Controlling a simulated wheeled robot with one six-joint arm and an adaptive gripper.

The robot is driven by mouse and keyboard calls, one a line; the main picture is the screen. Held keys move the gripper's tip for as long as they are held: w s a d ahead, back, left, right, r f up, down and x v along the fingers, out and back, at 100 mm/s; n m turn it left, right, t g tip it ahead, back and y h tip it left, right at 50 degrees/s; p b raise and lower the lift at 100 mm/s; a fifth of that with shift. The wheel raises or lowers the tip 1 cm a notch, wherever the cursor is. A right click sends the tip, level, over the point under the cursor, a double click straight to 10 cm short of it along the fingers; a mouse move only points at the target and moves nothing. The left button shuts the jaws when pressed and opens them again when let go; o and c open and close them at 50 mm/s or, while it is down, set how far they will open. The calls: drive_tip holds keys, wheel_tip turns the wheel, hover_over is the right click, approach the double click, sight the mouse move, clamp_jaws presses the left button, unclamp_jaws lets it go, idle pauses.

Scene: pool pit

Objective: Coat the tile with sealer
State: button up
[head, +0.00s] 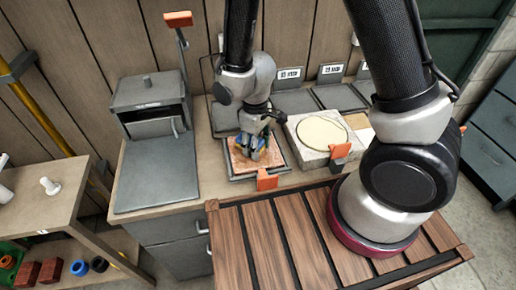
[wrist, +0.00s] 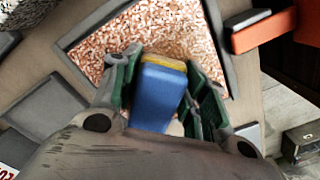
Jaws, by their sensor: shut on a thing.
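The tile (head: 238,161) is a speckled reddish-pink square in a dark frame on the bench. It also fills the upper middle of the wrist view (wrist: 105,50). My gripper (head: 259,152) is over the tile, its fingers pointing down. In the wrist view my gripper (wrist: 160,72) is shut on a blue block (wrist: 158,98) with a yellow strip along its far end. The block is over the tile; I cannot tell whether it touches the surface. The fingers and block hide part of the tile. Some areas of the tile look paler than others.
A pale slab with a round cream patch (head: 321,132) lies right of the tile. Orange tabs (head: 267,180) stand at the front edges. A grey box with a lever (head: 150,105) is at left. My slatted wooden deck is in front. A side table (head: 50,200) stands far left.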

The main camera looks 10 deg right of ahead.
sight(273, 151)
drive_tip(key=shift+w+r, duration=0.1)
drive_tip(key=shift+w, duration=1.4)
drive_tip(key=shift+w+a+f, duration=0.1)
drive_tip(key=shift+w, duration=1.65)
drive_tip(key=shift+w+f, duration=0.1)
drive_tip(key=shift+w, duration=1.65)
drive_tip(key=shift+d+r, duration=0.15)
drive_tip(key=shift+d, duration=1.05)
drive_tip(key=shift+s+d+f, duration=0.1)
drive_tip(key=shift+s, duration=2.65)
drive_tip(key=shift+s+f, duration=0.1)
drive_tip(key=shift+s, duration=2.6)
drive_tip(key=shift+d+r, duration=0.1)
drive_tip(key=shift+d, duration=1.15)
drive_tip(key=shift+w+a+r, duration=0.1)
drive_tip(key=shift+w, duration=7.25)
